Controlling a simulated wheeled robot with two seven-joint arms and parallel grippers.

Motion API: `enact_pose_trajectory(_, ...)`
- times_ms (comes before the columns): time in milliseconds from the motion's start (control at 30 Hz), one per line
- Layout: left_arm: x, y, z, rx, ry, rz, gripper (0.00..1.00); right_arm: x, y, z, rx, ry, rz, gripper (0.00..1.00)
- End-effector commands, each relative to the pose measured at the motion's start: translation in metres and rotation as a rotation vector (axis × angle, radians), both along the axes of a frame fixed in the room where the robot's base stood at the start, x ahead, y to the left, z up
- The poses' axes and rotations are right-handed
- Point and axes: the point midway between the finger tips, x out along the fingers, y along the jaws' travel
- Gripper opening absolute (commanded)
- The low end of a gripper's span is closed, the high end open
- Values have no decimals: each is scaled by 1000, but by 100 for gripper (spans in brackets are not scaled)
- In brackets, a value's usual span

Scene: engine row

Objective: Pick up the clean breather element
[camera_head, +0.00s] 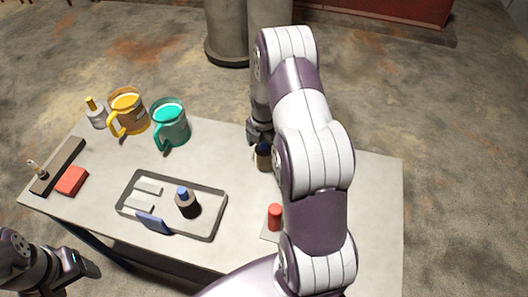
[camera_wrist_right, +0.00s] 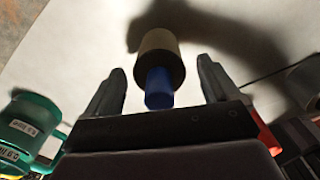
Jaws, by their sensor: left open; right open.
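In the head view this element (camera_head: 263,160) stands on the table's far side, partly hidden by my right arm. A similar dark element with a blue top (camera_head: 187,203) stands in the tray (camera_head: 222,212). I cannot tell its cleanness. My left gripper (camera_head: 88,264) is open and empty off the table's near left edge.
A yellow mug (camera_head: 127,112), a green mug (camera_head: 170,124) and a yellow-topped bottle (camera_head: 96,114) stand at the back left. A red block (camera_head: 71,181) lies by a dark bar (camera_head: 60,163). A red cylinder (camera_head: 275,217) stands beside my right arm. The table's right end is clear.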

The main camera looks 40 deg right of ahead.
Motion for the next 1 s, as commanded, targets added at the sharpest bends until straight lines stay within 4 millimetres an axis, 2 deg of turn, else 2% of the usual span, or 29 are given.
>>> enact_pose_trajectory(267, 0, 0, 1, 0, 1, 0, 68, 0, 0, -7, 0, -2, 0, 89)
enact_pose_trajectory(400, 0, 0, 1, 0, 1, 0, 68, 0, 0, -7, -1, -1, 0, 43)
enact_pose_trajectory(433, 0, 0, 1, 0, 1, 0, 68, 0, 0, -7, -1, -1, 0, 33)
enact_pose_trajectory(467, 0, 0, 1, 0, 1, 0, 68, 0, 0, -7, -1, -1, 0, 29)
enact_pose_trajectory(800, 0, 0, -1, 0, 1, 0, 68, 0, 0, -4, -1, -1, 0, 28)
enact_pose_trajectory(1000, 0, 0, -10, 0, 1, 0, 68, 1, -1, 21, -3, -5, 0, 28)
